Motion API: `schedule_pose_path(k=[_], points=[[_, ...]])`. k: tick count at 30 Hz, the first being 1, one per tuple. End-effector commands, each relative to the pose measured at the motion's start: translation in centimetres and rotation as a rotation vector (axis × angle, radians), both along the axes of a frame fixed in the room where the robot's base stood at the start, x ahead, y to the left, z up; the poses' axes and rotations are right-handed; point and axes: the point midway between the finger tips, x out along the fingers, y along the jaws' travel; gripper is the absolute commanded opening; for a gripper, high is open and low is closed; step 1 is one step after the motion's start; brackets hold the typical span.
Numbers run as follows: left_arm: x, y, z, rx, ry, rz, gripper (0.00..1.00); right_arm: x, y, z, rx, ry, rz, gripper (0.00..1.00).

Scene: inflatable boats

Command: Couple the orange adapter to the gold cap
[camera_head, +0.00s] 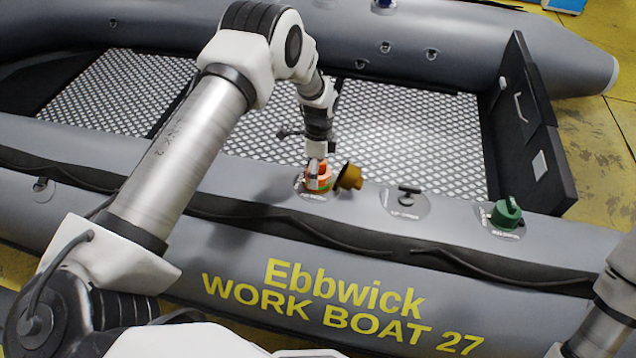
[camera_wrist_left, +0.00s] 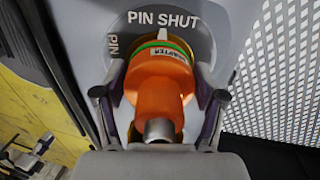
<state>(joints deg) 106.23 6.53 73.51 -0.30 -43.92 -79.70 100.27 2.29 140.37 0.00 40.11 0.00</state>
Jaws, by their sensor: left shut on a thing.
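The orange adapter (camera_head: 319,184) is upright on the valve patch of the boat's near tube. In the left wrist view the adapter (camera_wrist_left: 160,85) has a green ring, a white label and a metal stub facing the camera. My left gripper (camera_head: 318,168) is shut on it, one finger on each side. The gold cap (camera_head: 350,177) is tilted beside the adapter on its right, very close to it. The adapter hides the valve opening, so I cannot tell whether it is seated. My right gripper is out of view.
A grey round patch (camera_wrist_left: 187,45) reading "PIN SHUT" surrounds the adapter. To the right on the same tube are a dark valve (camera_head: 408,193) and a green cap (camera_head: 506,213). A black rope (camera_head: 440,252) runs along the tube below. The patterned deck (camera_head: 400,130) is clear.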

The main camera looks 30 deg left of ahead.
Motion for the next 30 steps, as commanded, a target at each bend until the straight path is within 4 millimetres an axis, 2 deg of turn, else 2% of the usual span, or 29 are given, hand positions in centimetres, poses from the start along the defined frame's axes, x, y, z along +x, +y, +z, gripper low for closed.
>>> schedule_pose_path(k=[6,11,12,14,25,28,30], points=[[0.2,0.0,-0.1,-0.057,-0.015,-0.29,0.34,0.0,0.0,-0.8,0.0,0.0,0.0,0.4],[0.2,0.0,0.0,-0.059,-0.016,-0.305,0.34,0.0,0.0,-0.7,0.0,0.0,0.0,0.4],[0.2,0.0,0.0,-0.059,-0.016,-0.305,0.77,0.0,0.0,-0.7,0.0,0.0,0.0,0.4],[0.2,0.0,0.0,-0.059,-0.016,-0.304,0.99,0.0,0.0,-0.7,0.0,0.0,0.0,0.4],[0.3,0.0,0.1,-0.059,-0.015,-0.302,0.99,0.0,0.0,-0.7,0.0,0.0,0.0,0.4],[0.5,0.1,1.0,-0.06,-0.016,-0.302,0.99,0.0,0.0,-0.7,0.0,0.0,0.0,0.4],[0.8,0.1,2.3,-0.059,-0.019,-0.302,0.99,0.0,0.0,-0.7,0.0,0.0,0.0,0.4]])
